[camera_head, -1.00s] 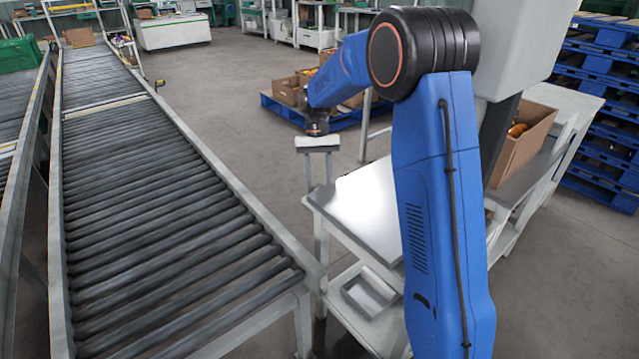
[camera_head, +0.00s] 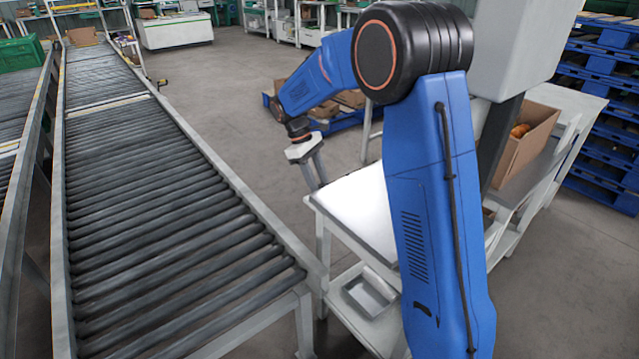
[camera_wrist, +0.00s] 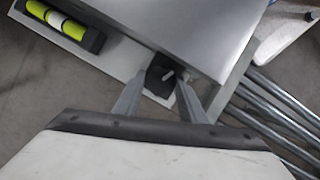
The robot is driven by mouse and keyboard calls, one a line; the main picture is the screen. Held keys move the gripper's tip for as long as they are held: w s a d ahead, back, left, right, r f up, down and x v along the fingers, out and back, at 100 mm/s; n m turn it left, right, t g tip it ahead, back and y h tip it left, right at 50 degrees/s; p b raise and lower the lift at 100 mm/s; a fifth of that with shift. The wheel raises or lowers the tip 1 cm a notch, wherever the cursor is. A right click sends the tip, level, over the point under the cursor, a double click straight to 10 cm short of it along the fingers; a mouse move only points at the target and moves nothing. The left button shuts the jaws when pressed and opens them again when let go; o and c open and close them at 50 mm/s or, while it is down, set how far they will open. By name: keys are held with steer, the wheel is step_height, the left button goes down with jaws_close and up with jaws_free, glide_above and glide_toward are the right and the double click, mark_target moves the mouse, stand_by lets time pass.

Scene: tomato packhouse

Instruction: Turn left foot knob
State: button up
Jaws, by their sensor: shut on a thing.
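A black knob (camera_wrist: 158,76) with a pale mark shows in the wrist view, at the edge of a grey metal plate (camera_wrist: 185,25). My gripper (camera_wrist: 163,88) has one finger on each side of the knob and is shut on it. The fingertips partly hide the knob. In the head view my gripper (camera_head: 318,168) is at the far left end of a white table, and the knob cannot be made out there. A spirit level (camera_wrist: 65,23) with a yellow-green vial lies at the upper left of the wrist view, on a pale base.
A roller conveyor (camera_head: 170,220) runs along the left of the table (camera_head: 355,215). A metal tray (camera_head: 370,295) sits on the shelf below. A cardboard box (camera_head: 525,140) stands on the right, with blue pallets (camera_head: 600,130) behind it.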

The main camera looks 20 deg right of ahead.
steer(key=n+t, duration=0.1)
steer(key=n, duration=0.2)
steer(key=shift+a+h, duration=0.1)
steer(key=shift+h, duration=0.3)
steer(key=shift+n, duration=0.5)
steer(key=o, duration=0.8)
steer(key=shift+r, duration=0.1)
steer(key=v, duration=1.7)
steer(key=shift+s+a+r, duration=0.1)
steer(key=shift+s, duration=0.15)
